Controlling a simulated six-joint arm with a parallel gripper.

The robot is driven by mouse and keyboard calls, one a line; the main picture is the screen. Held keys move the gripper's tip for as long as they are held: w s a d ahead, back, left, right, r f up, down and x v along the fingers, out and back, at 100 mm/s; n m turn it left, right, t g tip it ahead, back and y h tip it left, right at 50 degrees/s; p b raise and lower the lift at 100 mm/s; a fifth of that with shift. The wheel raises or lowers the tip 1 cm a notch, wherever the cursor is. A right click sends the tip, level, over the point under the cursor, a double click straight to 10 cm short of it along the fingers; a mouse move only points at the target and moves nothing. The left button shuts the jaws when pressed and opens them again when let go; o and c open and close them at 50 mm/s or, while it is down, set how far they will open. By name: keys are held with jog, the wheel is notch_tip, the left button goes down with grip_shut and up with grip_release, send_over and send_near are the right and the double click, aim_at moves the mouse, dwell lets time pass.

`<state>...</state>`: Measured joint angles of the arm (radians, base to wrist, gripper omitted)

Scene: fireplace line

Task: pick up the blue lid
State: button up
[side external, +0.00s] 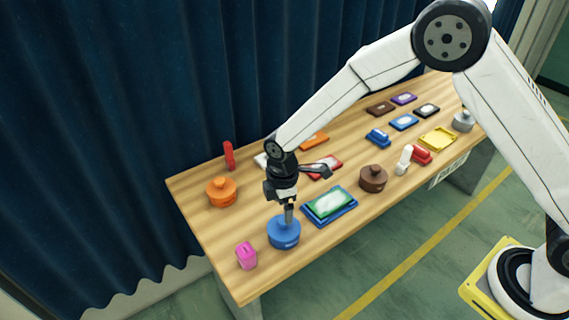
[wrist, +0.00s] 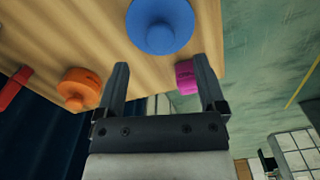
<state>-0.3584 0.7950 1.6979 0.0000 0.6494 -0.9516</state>
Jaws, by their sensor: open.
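The blue lid (side external: 284,234) is a round disc with a raised knob, resting on the wooden table (side external: 240,279) near its front left corner. It also shows in the wrist view (wrist: 160,27), at the top, beyond my fingertips. My gripper (side external: 289,212) is above the lid in the side view, pointing down, with its fingers close to the knob. In the wrist view my gripper (wrist: 160,65) has its two fingers apart with nothing between them. The knob is partly hidden behind the fingers in the side view, and I cannot tell whether they touch it.
A pink block (side external: 246,256) stands just left of the lid, near the table edge. An orange lid (side external: 221,191) is farther back. A blue tray with a green-framed piece (side external: 330,204) lies close on the right, and a brown lid (side external: 373,178) beyond it.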

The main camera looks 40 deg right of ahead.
aim_at(284, 225)
jog(key=shift+f, duration=0.2)
jog(key=shift+d+f, duration=0.1)
jog(key=shift+f, duration=2.45)
jog(key=shift+c, duration=0.3)
grip_shut()
